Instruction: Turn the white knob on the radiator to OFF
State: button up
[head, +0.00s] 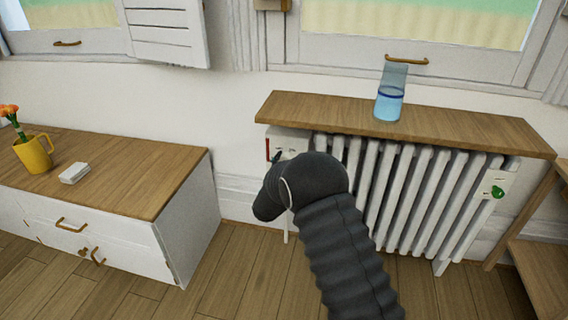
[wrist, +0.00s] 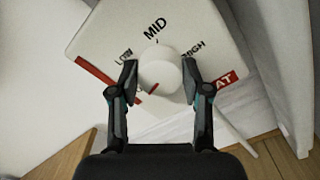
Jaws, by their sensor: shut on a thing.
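The white knob (wrist: 160,70) is round and sits on a white control panel (wrist: 205,30) at the left end of the radiator (head: 420,185). LOW, MID and HIGH show around the knob; no OFF label can be read. A short red mark on the knob lies at its lower-left edge in the wrist view, away from MID. My gripper (wrist: 160,82) is shut on the knob, one finger at each side. In the head view my dark arm covers the gripper and knob; the panel (head: 291,142) shows just above it.
A wooden shelf (head: 300,108) runs over the radiator and holds a glass of blue liquid (head: 390,95). A green knob (head: 497,191) is at the radiator's right end. A low cabinet (head: 140,185) at left bears a yellow mug (head: 33,154) and a small white box (head: 74,173).

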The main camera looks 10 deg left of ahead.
jog(key=o, duration=1.2)
jog(key=shift+c, duration=0.2)
jog(key=s, duration=1.2)
